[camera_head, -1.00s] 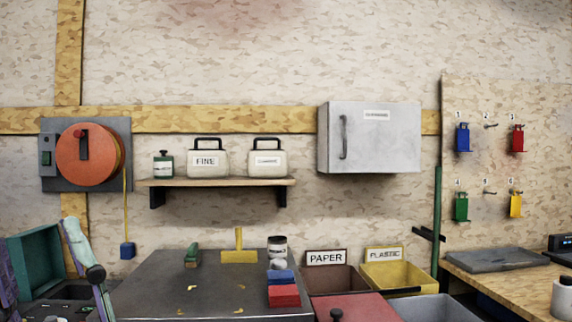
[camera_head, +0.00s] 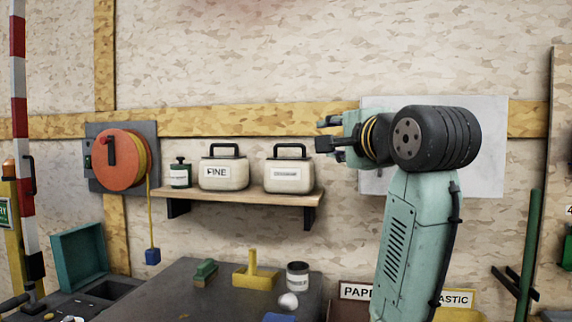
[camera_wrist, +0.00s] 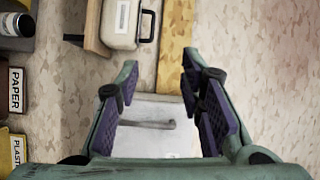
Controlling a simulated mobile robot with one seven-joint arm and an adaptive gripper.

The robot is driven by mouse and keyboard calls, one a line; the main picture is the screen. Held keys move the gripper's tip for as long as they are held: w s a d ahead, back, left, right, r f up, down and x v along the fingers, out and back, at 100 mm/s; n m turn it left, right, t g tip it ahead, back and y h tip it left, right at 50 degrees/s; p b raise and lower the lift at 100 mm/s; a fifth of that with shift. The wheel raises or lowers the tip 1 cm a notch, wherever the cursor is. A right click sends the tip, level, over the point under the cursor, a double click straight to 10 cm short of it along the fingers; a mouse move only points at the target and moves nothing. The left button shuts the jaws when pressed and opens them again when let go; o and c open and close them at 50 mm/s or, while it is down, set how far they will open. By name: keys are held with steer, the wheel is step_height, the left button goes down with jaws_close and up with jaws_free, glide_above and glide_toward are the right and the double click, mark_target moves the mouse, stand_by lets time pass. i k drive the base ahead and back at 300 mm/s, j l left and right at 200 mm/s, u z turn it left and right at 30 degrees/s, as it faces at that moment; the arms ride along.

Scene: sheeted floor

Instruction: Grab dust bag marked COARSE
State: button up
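The left bag (camera_head: 224,181) is marked FINE. The right bag (camera_head: 290,181) has a white label too small to read; its FINE neighbour makes it the likely COARSE one. The right bag also shows at the top of the wrist view (camera_wrist: 118,20), its handle toward the right.
A small green bottle (camera_head: 180,174) stands left of the FINE bag. An orange reel (camera_head: 122,160) hangs farther left. A dark worktable (camera_head: 170,285) with blocks and a jar (camera_head: 297,274) lies below the shelf.

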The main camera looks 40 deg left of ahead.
mark_target(286, 175)
steer(key=i+j, duration=0.15)
steer(key=j, duration=0.25)
steer(key=i+j, duration=0.15)
steer(key=j, duration=0.25)
steer(key=i+j, duration=0.15)
steer(key=j, duration=0.25)
